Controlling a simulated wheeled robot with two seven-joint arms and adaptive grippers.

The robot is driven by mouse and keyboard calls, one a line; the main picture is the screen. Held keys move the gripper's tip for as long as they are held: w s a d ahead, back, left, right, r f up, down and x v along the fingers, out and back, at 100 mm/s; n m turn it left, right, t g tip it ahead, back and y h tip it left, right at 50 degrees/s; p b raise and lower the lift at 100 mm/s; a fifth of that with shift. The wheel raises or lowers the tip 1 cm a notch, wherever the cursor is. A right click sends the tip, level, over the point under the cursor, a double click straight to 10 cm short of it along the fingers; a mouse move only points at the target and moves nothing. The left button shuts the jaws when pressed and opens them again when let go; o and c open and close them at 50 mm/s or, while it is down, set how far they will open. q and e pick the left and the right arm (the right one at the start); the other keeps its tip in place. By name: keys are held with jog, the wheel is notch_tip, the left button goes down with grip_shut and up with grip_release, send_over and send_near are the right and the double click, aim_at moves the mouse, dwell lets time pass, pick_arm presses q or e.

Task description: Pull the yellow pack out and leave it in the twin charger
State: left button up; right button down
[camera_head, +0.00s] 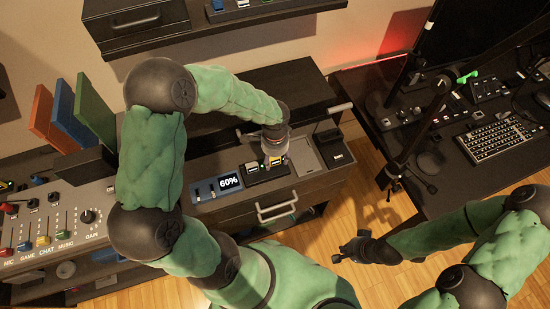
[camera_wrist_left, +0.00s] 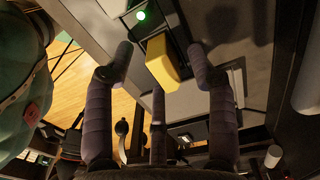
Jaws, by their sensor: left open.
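My left gripper (camera_head: 274,155) points down over a black two-bay dock (camera_head: 259,174) on the dark cabinet top. The yellow pack (camera_wrist_left: 161,62) stands in a slot, between the two spread fingers in the left wrist view, with gaps on both sides. In the head view the gripper mostly hides the pack.
A grey tray (camera_head: 304,157) and a small black box (camera_head: 335,149) lie to the right. An audio mixer (camera_head: 70,220) is at left, a desk with a keyboard (camera_head: 497,136) at right.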

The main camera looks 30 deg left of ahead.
aim_at(275, 159)
pick_arm(q)
notch_tip(275, 159, up, 11)
jog(key=shift+r, duration=0.2)
dwell(0.7)
